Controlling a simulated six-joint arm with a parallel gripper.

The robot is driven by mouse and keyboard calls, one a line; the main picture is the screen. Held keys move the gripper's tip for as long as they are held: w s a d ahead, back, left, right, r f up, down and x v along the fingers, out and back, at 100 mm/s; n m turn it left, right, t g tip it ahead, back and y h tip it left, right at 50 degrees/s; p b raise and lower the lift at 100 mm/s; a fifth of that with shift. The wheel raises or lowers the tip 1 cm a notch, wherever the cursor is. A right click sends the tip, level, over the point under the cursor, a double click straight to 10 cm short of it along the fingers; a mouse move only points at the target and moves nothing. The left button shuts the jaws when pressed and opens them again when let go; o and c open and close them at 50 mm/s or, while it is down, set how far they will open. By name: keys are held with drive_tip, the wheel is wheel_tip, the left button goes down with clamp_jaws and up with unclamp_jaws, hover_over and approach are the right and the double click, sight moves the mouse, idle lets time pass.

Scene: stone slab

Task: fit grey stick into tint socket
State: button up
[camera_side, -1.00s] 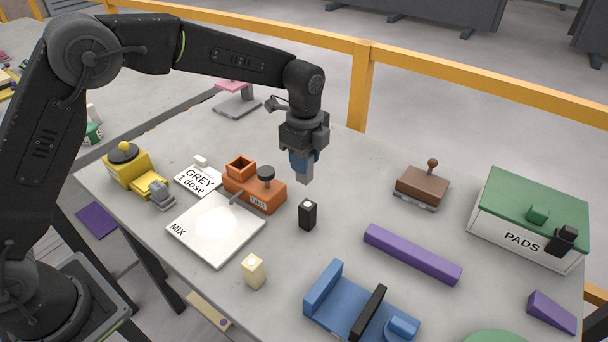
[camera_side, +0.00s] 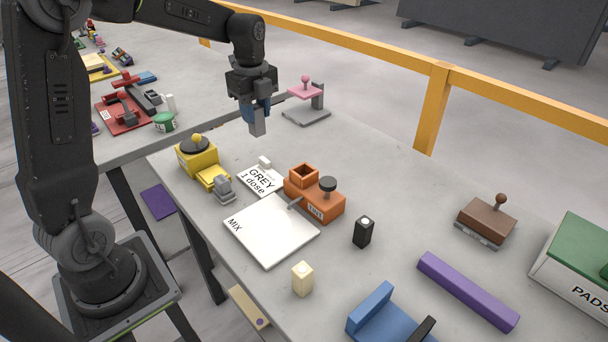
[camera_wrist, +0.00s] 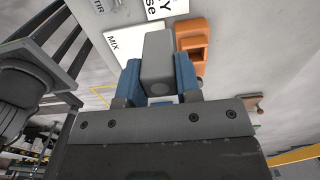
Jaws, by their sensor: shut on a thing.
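My gripper (camera_side: 258,112) is shut on the grey stick (camera_side: 257,125), a short grey block that points down from between the blue fingers. The stick (camera_wrist: 158,55) also shows between the fingers in the wrist view. The orange tint unit (camera_side: 316,199) stands on the slab, with a square open socket (camera_side: 304,172) at its left end and a dark round knob (camera_side: 327,184) at its right. In the side view my gripper hangs in the air, up and left of the socket and apart from it. In the wrist view the socket (camera_wrist: 190,38) lies right of the stick.
A white MIX plate (camera_side: 271,230) lies in front of the tint unit, and a GREY 1 dose card (camera_side: 261,181) lies left of it. A yellow device (camera_side: 199,160), a pink-topped stand (camera_side: 306,104) and a black block (camera_side: 363,232) stand nearby.

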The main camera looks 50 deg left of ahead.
drive_tip(key=shift+w+d+f, duration=0.95)
drive_tip(key=shift+d+f, duration=0.65)
drive_tip(key=shift+f, duration=0.2)
drive_tip(key=shift+w+d+f, duration=0.9)
drive_tip(key=shift+d+f, duration=0.7)
drive_tip(key=shift+f, duration=0.2)
drive_tip(key=shift+w+d+f, duration=0.95)
drive_tip(key=shift+d+f, duration=0.65)
drive_tip(key=shift+f, duration=0.2)
drive_tip(key=shift+f, duration=0.2)
drive_tip(key=o, duration=1)
